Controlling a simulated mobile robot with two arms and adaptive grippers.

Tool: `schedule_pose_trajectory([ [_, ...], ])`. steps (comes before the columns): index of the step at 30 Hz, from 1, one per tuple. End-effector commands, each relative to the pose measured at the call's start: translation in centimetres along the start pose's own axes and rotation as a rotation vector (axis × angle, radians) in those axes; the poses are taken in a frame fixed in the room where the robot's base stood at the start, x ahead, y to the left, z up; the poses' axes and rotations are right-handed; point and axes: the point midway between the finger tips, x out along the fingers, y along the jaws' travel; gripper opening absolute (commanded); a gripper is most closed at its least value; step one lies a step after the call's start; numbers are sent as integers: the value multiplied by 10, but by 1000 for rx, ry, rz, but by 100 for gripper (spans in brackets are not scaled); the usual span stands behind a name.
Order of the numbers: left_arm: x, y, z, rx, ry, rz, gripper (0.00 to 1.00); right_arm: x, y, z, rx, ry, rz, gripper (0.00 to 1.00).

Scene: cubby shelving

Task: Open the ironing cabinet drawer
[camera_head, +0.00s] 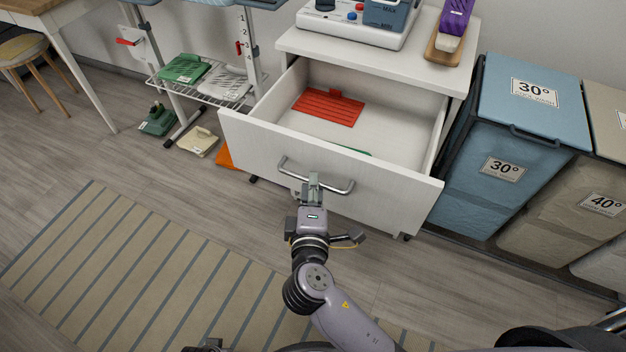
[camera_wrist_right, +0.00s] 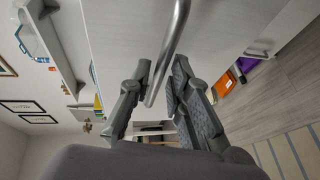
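The white cabinet's drawer (camera_head: 375,190) is pulled far out, and its inside shows from above. Its metal bar handle (camera_head: 340,188) runs across the front; in the right wrist view, the bar (camera_wrist_right: 178,30) passes between my two fingers. My right gripper (camera_head: 312,185) is at the middle of the handle, its fingers closed around the bar. In the right wrist view, my right gripper (camera_wrist_right: 161,68) has a finger on each side of the bar. Only a dark piece at the bottom edge may be my left gripper (camera_head: 205,348).
An orange-red flat item (camera_head: 328,107) lies in the drawer. A white machine (camera_head: 355,22) and a purple-handled item (camera_head: 454,25) stand on the cabinet top (camera_head: 400,62). Blue laundry bins (camera_head: 530,95) stand close on the right. A striped rug (camera_head: 150,255) covers floor in front.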

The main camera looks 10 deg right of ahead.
Motion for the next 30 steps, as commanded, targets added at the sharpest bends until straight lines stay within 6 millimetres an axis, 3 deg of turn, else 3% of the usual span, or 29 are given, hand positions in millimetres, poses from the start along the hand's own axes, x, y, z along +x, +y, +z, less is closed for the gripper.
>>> schedule_pose_trajectory([
  [6, 0, -1, -1, 0, 2, -1, 40, -49, -1, 0, 2, 0, -5, 18],
  [13, 0, -1, -1, 0, 3, -2, 40, -86, -1, 0, 0, 0, -3, 18],
  [18, 0, -1, -1, 0, 3, -2, 40, -97, 0, 0, 1, 0, -1, 18],
  [30, 0, -2, -2, 0, 4, -2, 40, -98, 0, 0, 1, 0, -1, 18],
])
